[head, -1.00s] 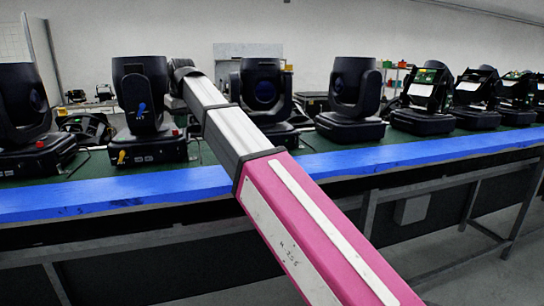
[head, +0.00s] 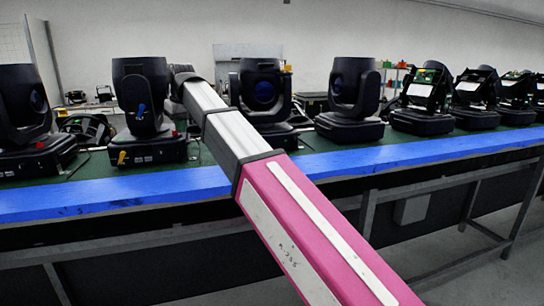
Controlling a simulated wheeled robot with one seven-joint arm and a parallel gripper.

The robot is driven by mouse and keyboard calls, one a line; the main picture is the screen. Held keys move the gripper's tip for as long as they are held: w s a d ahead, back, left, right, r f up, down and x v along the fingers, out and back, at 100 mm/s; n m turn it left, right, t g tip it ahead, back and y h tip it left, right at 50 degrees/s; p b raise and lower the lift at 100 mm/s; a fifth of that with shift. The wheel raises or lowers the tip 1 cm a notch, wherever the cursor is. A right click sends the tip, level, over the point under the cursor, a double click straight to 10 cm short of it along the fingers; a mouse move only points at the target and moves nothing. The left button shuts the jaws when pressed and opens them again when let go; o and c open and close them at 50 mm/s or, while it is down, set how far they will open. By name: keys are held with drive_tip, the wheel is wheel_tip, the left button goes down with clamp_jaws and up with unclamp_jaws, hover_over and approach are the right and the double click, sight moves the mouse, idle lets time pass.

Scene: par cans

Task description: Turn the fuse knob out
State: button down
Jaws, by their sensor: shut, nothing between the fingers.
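A black moving-head light (head: 146,105) stands upright on the bench left of the centre. I cannot tell which part is the fuse knob. My arm (head: 236,136) reaches from the lower right to the right side of this light, and its dark far end (head: 184,77) is close to the light's head. My gripper's fingers do not show; they are hidden beyond the arm's end or behind the light.
Another black light (head: 28,115) stands at the left, with a red part on its base. More lights (head: 351,98) line the bench to the right. The bench has a blue front edge (head: 400,156) and metal legs. The floor at the lower right is clear.

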drive_tip(key=shift+s+a+f, duration=0.1)
drive_tip(key=shift+s+f, duration=0.5)
drive_tip(key=shift+s, duration=0.1)
drive_tip(key=shift+s+a, duration=0.45)
drive_tip(key=shift+a, duration=0.1)
idle(0.4)
drive_tip(key=shift+s+d, duration=0.2)
wheel_tip(320, 180, up, 6)
drive_tip(key=shift+w+a+r, duration=0.15)
drive_tip(key=shift+w+r, duration=0.1)
drive_tip(key=shift+w, duration=0.05)
idle(0.3)
